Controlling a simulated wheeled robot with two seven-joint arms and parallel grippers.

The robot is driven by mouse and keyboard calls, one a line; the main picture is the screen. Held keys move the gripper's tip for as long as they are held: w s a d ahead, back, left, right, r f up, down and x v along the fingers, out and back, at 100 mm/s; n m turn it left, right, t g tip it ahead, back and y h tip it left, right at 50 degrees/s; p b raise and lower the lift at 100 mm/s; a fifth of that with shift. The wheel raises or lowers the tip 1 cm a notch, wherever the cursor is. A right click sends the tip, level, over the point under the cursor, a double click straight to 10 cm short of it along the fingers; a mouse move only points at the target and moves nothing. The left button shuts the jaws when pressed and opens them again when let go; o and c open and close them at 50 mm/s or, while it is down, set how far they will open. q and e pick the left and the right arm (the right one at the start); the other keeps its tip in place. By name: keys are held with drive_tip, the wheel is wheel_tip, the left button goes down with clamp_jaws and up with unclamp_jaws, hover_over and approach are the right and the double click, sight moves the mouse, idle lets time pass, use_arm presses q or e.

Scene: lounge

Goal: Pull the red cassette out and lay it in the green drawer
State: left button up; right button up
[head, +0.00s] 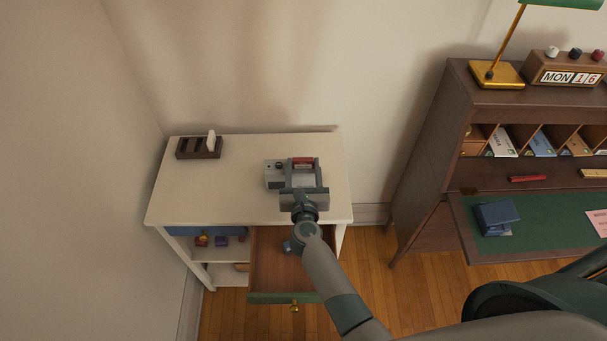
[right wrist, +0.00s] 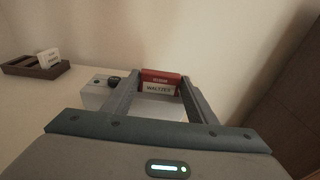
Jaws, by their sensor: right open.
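The red cassette (right wrist: 160,82) with a white "WALTZES" label stands partly out of the grey player (head: 275,176) on the white cabinet top. In the head view the red cassette (head: 302,161) shows just beyond my right gripper (head: 303,172). My right gripper is open, its fingers (right wrist: 160,100) reaching toward the cassette, one on each side in the picture. I cannot tell whether they touch it. The green drawer (head: 285,297) below is pulled out, with a brass knob on its front. A small blue-grey item shows in it, partly hidden by my right arm. My left gripper is not seen.
A dark slotted rack (head: 199,148) with a pale card stands at the back left of the cabinet top (head: 235,185). A blue drawer front (head: 205,231) is shut beside the open drawer. A dark wooden desk (head: 425,165) stands to the right.

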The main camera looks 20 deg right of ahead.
sight(303, 159)
drive_tip(key=shift+x, duration=1.1)
drive_tip(key=c, duration=0.7)
drive_tip(key=shift+r, duration=0.1)
drive_tip(key=shift+r+p, duration=1.85)
drive_tip(key=shift+r, duration=0.2)
drive_tip(key=shift+r+p, duration=1.8)
drive_tip(key=shift+r, duration=0.1)
drive_tip(key=shift+s, duration=0.1)
